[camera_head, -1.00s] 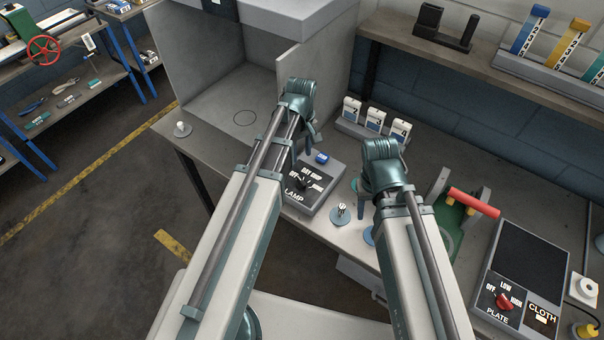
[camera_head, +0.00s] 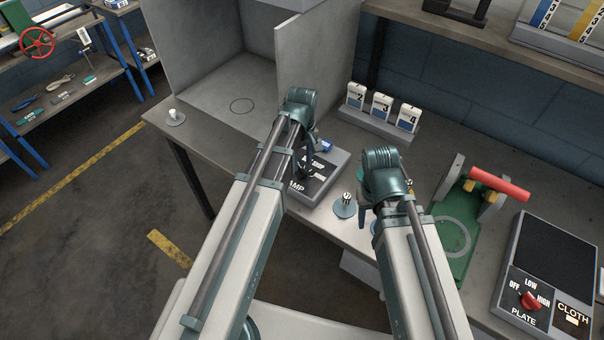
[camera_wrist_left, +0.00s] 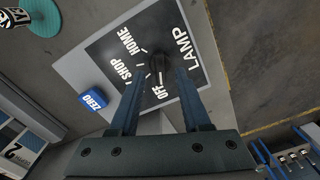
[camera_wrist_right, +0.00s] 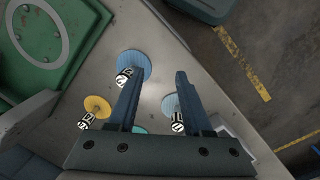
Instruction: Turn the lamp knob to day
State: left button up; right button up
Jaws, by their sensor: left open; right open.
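No DAY label is readable; part of the dial is behind the fingers. My left gripper (camera_wrist_left: 161,74) is open, its fingers reaching to either side of the knob; whether they touch it is unclear. In the head view it (camera_head: 304,162) covers much of the face. My right gripper (camera_wrist_right: 158,76) is open and empty above the bench.
A blue ZERO block (camera_wrist_left: 93,101) sits beside the lamp box. Small numbered weights (camera_wrist_right: 124,77) on coloured discs are near my right gripper. A green stand with a red roller (camera_head: 498,185) and a plate heater (camera_head: 545,255) are to the right. Numbered cards (camera_head: 381,106) stand behind.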

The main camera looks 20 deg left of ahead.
aim_at(302, 172)
pick_arm(q)
jog(key=shift+f+b, duration=0.85)
jog(key=shift+f, duration=0.5)
pick_arm(e)
jog(key=shift+f, duration=1.35)
pick_arm(q)
grip_shut()
